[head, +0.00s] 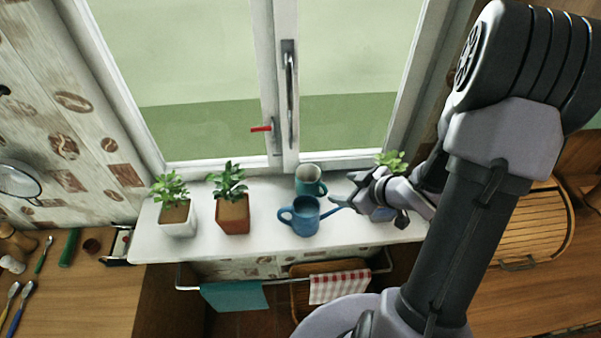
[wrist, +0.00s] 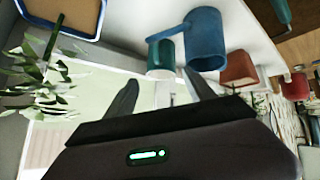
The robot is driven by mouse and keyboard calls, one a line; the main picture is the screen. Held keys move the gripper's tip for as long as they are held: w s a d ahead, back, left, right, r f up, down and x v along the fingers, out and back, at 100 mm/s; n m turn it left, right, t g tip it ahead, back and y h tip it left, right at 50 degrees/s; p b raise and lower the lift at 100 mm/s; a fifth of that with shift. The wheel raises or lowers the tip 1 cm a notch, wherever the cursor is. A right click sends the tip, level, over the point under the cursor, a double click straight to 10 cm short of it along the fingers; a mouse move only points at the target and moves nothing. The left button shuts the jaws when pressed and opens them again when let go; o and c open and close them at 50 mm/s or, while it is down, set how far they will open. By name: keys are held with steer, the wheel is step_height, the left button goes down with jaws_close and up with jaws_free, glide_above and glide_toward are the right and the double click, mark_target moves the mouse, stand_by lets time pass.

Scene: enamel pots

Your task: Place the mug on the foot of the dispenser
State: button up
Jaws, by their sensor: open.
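I cannot make out a dispenser in either view.
On the sill (head: 265,232) stand a plant in a white pot (head: 178,220) and one in a terracotta pot (head: 233,215). Another plant (head: 391,160) is behind my gripper. The window is behind. A rail with a teal towel (head: 235,296) and a checked towel (head: 340,286) hangs below.

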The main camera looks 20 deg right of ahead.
mark_target(324, 188)
steer(key=b+x, duration=0.1)
steer(key=x, duration=0.3)
steer(key=b+x, duration=0.1)
steer(key=x, duration=0.3)
steer(key=b+x, duration=0.1)
steer(key=x, duration=0.3)
steer(key=shift+s+d+f, duration=0.1)
steer(key=shift+d+f, duration=0.25)
steer(key=shift+f, duration=0.05)
steer(key=shift+w+f, duration=0.2)
steer(key=shift+w, duration=0.1)
steer(key=shift+a+r, duration=0.1)
steer(key=shift+c, duration=1.1)
jaws_close()
steer(key=shift+s, duration=0.1)
